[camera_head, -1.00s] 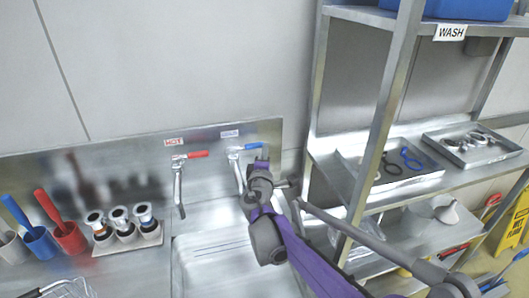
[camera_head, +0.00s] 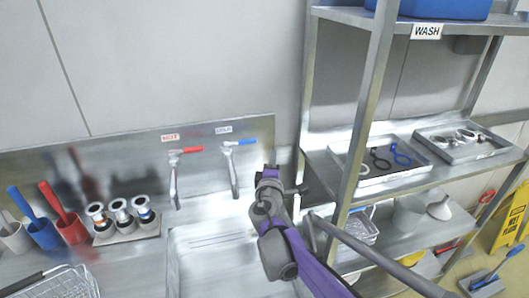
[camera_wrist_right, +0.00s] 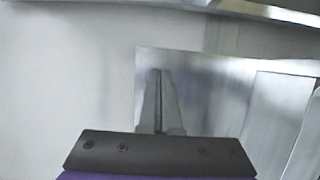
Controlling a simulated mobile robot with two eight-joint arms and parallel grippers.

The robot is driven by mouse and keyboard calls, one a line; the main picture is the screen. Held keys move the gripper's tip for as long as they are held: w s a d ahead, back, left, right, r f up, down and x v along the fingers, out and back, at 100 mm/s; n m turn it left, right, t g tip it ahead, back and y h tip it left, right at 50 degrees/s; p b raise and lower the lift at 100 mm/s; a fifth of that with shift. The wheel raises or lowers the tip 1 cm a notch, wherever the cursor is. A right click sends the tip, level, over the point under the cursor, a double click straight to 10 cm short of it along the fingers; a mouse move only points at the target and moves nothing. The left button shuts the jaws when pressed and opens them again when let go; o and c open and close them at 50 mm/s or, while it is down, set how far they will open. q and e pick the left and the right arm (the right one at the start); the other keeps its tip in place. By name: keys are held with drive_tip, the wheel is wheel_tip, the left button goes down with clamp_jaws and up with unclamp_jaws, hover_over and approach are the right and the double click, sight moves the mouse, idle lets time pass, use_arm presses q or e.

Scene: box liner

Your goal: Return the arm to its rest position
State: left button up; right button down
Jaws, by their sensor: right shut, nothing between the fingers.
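My right gripper (camera_head: 270,174) is in front of the steel sink's back panel, right of the cold tap (camera_head: 232,168) with its blue lever. Its purple arm reaches in from the lower right, over the right side of the sink basin (camera_head: 200,262). In the right wrist view the two fingers (camera_wrist_right: 161,76) are together with nothing between them, pointing toward the wall and metal panel. The gripper is clear of the tap. My left gripper is in neither view.
A steel shelf rack (camera_head: 362,120) stands close on the right, its upright near my right arm. It carries trays (camera_head: 372,178) of tools. The hot tap (camera_head: 176,180) stands further left. Cups with brushes (camera_head: 44,236) and a wire basket (camera_head: 60,284) are at left.

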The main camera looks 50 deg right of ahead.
drive_tip(key=s, duration=0.1)
drive_tip(key=s+d, duration=0.1)
drive_tip(key=s, duration=0.3)
drive_tip(key=shift+s+d+f, duration=0.15)
drive_tip(key=shift+d+f, duration=0.05)
drive_tip(key=shift+f, duration=0.05)
